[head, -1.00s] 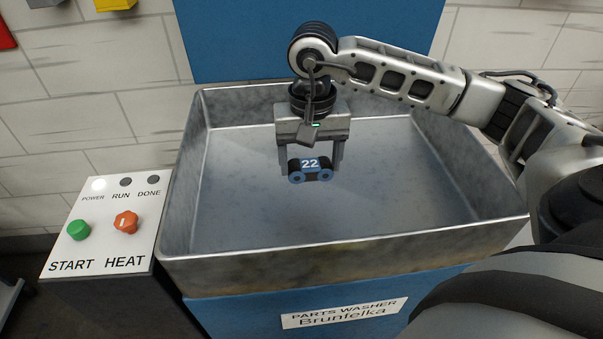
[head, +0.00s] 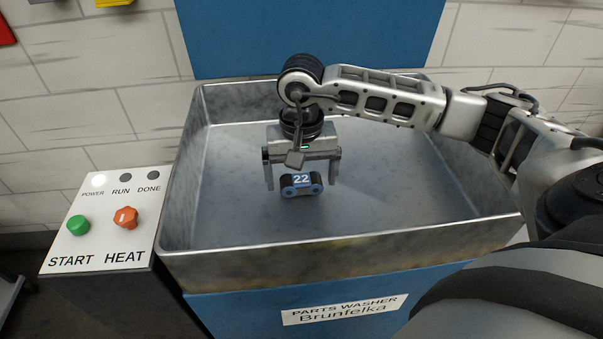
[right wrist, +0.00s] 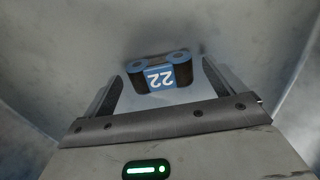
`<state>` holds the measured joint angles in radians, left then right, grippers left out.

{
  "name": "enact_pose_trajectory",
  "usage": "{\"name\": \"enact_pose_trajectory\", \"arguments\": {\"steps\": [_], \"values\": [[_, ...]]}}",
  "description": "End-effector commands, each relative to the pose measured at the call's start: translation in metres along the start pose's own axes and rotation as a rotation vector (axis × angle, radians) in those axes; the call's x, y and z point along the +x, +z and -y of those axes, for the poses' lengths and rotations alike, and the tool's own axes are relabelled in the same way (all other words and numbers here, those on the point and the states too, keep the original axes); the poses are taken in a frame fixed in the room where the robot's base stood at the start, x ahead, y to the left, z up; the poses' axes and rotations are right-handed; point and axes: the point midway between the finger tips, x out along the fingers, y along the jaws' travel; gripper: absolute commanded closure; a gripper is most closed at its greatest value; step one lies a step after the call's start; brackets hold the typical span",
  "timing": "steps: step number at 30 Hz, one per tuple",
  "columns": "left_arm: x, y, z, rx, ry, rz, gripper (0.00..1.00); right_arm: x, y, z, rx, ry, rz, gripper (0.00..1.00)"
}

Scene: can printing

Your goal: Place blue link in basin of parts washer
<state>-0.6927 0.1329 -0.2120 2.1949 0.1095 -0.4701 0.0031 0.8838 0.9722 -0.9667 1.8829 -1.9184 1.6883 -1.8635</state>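The blue link (head: 301,184), marked 22 and with dark sides, is inside the metal basin (head: 400,210) of the parts washer, near its middle. In the right wrist view the blue link (right wrist: 158,75) shows between and beyond the fingers, with gaps on both sides. My right gripper (head: 303,184) is open above and around the link, its fingers spread apart and not touching it. The right gripper (right wrist: 160,90) also shows open in the wrist view. Whether the link rests fully on the basin floor is hard to tell. My left gripper is not in view.
A control panel (head: 103,228) with a green START button (head: 77,228), an orange HEAT knob (head: 124,217) and indicator lamps stands left of the basin. The POWER lamp (head: 98,180) is lit. The basin's high walls surround the gripper; the floor around the link is clear.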

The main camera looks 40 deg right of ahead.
Motion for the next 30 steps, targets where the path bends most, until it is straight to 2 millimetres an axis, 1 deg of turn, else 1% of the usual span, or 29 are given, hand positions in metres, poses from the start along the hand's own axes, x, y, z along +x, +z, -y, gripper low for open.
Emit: {"name": "enact_pose_trajectory", "arguments": {"steps": [7, 10, 11, 14, 21, 24, 27, 30], "values": [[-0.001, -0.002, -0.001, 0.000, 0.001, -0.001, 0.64, -0.001, 0.000, 0.000, 0.001, 0.000, 0.000, 0.06], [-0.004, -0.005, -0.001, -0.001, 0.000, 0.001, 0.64, -0.006, 0.000, 0.000, 0.001, 0.000, 0.000, 0.06], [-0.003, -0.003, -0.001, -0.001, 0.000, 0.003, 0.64, -0.008, 0.000, 0.000, 0.001, -0.001, -0.001, 0.06], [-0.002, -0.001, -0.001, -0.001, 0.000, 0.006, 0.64, -0.023, -0.001, 0.000, 0.001, -0.003, -0.003, 0.06], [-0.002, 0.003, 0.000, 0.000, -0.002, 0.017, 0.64, -0.076, -0.001, 0.001, 0.000, -0.003, -0.004, 0.06], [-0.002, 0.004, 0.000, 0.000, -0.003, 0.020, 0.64, -0.095, -0.001, 0.000, 0.001, -0.003, -0.003, 0.06], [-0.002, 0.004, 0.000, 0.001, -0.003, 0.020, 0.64, -0.110, -0.001, 0.001, 0.001, -0.003, -0.002, 0.06], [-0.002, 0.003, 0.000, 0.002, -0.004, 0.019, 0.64, -0.119, 0.000, 0.000, 0.000, -0.001, -0.001, 0.06]]}}
